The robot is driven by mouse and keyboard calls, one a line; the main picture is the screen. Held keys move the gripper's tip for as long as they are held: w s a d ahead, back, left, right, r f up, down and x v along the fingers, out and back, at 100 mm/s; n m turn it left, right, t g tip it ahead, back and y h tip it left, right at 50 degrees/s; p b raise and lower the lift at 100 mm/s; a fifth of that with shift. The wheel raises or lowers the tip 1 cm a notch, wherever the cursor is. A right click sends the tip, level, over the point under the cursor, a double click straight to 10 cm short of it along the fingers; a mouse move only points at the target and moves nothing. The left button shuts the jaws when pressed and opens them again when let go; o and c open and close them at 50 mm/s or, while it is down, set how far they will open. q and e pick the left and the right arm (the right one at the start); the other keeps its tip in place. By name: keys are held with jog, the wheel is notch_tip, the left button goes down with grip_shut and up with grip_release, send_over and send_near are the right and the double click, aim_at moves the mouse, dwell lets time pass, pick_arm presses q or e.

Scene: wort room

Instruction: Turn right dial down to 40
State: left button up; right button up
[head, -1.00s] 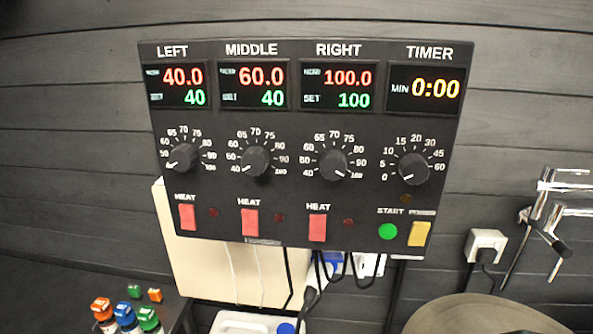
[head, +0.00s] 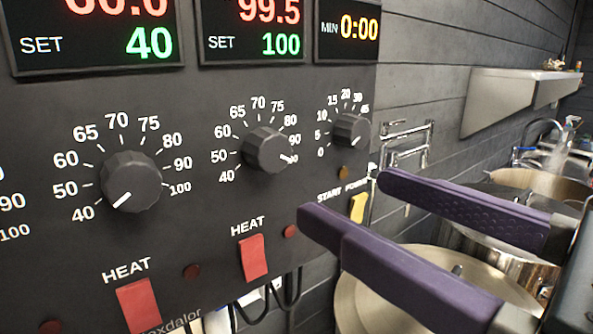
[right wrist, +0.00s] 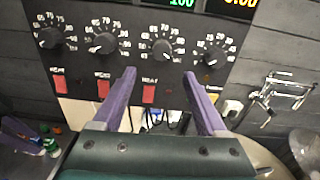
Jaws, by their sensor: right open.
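The right dial (head: 268,150) is a black knob with its white pointer at the 100 end of its scale. The display above it (head: 255,30) reads 99.5 in red and SET 100 in green. My right gripper (head: 345,198) has purple fingers, open and empty, in front of the panel, right of and below the right dial. In the right wrist view the right dial (right wrist: 162,48) shows beyond and between the fingertips (right wrist: 159,75), with a gap to it. A purple part at the lower left of the right wrist view looks like my left gripper (right wrist: 18,132); its jaws are unclear.
The middle dial (head: 130,182) points at 40, and the timer dial (head: 352,130) is right of the right dial. Red HEAT switches (head: 252,258) sit below. A round metal lid (head: 385,300) and pots lie under and behind the right gripper. Cables hang below the panel.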

aim_at(277, 156)
jog(key=shift+m, duration=0.3)
jog(key=p+x, duration=0.1)
jog(key=x, duration=0.1)
jog(key=p+x, duration=0.1)
jog(key=x, duration=0.2)
jog(key=p+x, duration=0.1)
jog(key=x, duration=0.2)
jog(key=shift+w+r, duration=0.15)
jog(key=shift+r, duration=0.15)
jog(key=shift+x, duration=0.8)
jog(key=shift+f, duration=0.15)
grip_shut()
